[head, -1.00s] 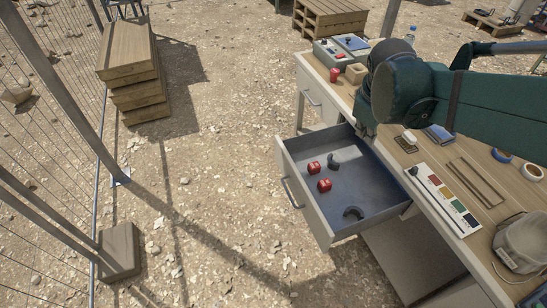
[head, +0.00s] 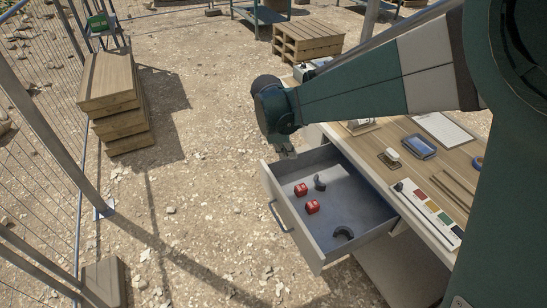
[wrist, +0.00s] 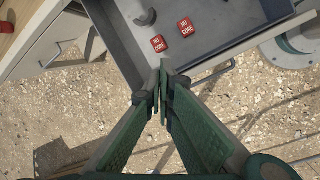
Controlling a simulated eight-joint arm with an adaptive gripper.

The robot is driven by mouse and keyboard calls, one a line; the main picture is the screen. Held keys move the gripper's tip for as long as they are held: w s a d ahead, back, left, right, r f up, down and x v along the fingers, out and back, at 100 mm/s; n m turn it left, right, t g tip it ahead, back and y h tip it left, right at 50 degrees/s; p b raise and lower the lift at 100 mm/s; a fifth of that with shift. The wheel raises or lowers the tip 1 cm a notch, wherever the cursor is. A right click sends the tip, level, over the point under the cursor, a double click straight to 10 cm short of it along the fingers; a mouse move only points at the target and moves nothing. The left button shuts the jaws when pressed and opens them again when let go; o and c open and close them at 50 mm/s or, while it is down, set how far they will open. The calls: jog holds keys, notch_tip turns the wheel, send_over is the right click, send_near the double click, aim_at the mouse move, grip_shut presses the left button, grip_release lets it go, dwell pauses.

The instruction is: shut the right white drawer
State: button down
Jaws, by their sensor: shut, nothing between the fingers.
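The right white drawer (head: 292,235) is pulled well out of the workbench, with a pale front and a grey inside. Its bar handle (head: 279,216) is on the front panel. The drawer also shows at the top of the wrist view (wrist: 225,22), with its handle (wrist: 212,77) just right of my fingertips. My gripper (head: 286,152) is near the drawer's far front corner in the head view. In the wrist view my gripper (wrist: 162,72) has its fingers together and empty, appearing beside the drawer front's outer edge. I cannot tell whether it touches.
Inside the drawer are two red blocks (head: 312,207) and two dark curved pieces (head: 343,232). Gravel ground (head: 190,220) in front of the drawer is clear; timber stacks (head: 110,85) stand left.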

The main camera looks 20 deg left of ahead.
jog(key=s+a+f+n, duration=0.2)
jog(key=a+f+n, duration=0.1)
jog(key=a+f, duration=0.4)
jog(key=s+a+f+n+h, duration=0.1)
jog(key=a+f+n, duration=0.2)
jog(key=a+f, duration=0.5)
jog(key=shift+s+a+f+h, duration=0.25)
jog(key=shift+s+a+h, duration=0.1)
jog(key=shift+a, duration=1.35)
jog(key=shift+f, duration=0.15)
jog(key=w+d+f+b, duration=0.3)
jog(key=w+d+f, duration=0.2)
jog(key=f, duration=0.4)
jog(key=shift+w+d, duration=0.25)
